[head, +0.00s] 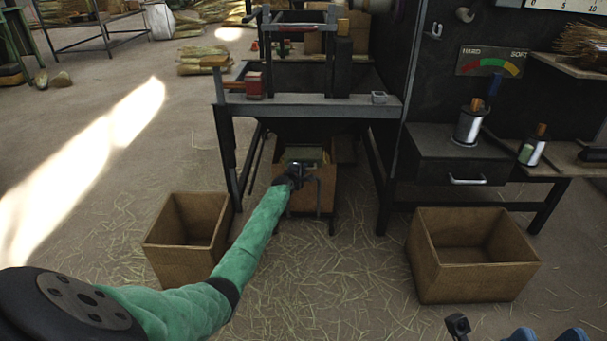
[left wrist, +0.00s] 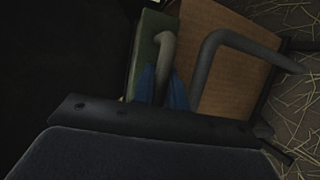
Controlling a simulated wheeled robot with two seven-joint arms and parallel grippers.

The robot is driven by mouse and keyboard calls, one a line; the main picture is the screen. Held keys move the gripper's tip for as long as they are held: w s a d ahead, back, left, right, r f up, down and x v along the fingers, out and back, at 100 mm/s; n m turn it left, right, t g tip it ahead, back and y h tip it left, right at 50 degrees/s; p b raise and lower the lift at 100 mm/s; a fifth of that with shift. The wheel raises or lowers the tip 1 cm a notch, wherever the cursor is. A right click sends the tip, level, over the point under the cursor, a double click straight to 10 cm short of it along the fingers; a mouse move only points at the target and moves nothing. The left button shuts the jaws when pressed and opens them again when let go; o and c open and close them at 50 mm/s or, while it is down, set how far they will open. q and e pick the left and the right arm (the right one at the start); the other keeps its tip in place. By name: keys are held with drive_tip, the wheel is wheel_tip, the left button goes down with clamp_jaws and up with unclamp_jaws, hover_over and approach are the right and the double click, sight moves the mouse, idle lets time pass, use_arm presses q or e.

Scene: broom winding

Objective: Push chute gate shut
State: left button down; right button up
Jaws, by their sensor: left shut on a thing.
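The chute gate shows as a greenish plate (head: 304,154) under the dark hopper of the machine, above a wooden box front. In the left wrist view the green plate (left wrist: 146,50) lies beside the brown wooden panel (left wrist: 232,65). A grey bent handle (left wrist: 164,48) stands at the plate. My left gripper (head: 297,172) reaches in under the hopper. Its blue fingers (left wrist: 161,88) are shut around the handle's lower part. How far the gate stands open cannot be told. My right gripper (head: 547,337) shows only as two blue fingertips, apart, at the bottom edge.
A second bent grey bar (left wrist: 207,55) stands close beside the gripped handle. Wooden boxes stand at left (head: 187,250) and right (head: 470,270) on the straw-strewn floor. The machine's grey crossbar (head: 320,106) and legs frame my left gripper. A drawer bench (head: 455,165) stands at right.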

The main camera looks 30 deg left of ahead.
use_arm(q)
drive_tip(key=shift+a+r, duration=0.1)
drive_tip(key=shift+a, duration=0.05)
drive_tip(key=c, duration=1.4)
unclamp_jaws()
drive_tip(key=shift+w, duration=0.1)
drive_tip(key=shift+s+r+p, duration=0.2)
drive_tip(key=shift+s+p, duration=0.2)
drive_tip(key=shift+s, duration=0.05)
drive_tip(key=f+p+v, duration=0.1)
drive_tip(key=p+v, duration=0.1)
drive_tip(key=v, duration=0.4)
drive_tip(key=shift+s+r+p, duration=0.2)
drive_tip(key=shift+s+p, duration=0.1)
drive_tip(key=shift+s, duration=0.2)
